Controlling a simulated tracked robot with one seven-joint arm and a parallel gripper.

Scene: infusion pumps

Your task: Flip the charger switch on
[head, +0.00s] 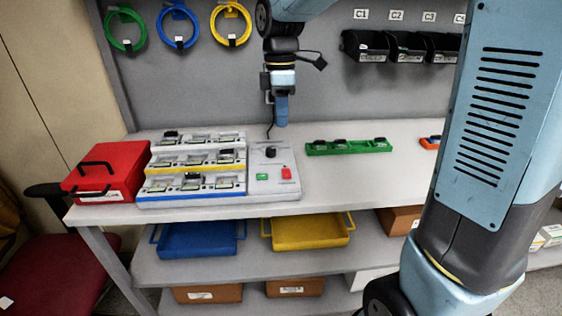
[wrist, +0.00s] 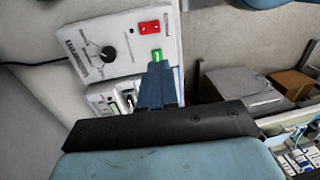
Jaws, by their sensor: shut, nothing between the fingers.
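The charger's grey control panel (head: 291,184) stands on the table, joined to the right side of a stepped battery rack (head: 148,184). It has a black knob (head: 270,152), a green switch or button (head: 262,177) and a red one (head: 286,173). In the wrist view the knob (wrist: 108,53) and red control (wrist: 149,28) are clear, while the green control (wrist: 156,54) is partly covered by my fingertips. My gripper (head: 281,124) points down above the panel's back area, shut and empty. Its blue fingers show in the wrist view (wrist: 156,68). No contact is visible.
A red case (head: 105,173) stands left of the rack. A green tray (head: 347,148) with several dark items lies to the right. A cable runs behind the panel. Blue (head: 200,240) and yellow (head: 307,233) bins sit on the shelf below. The table's front right is clear.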

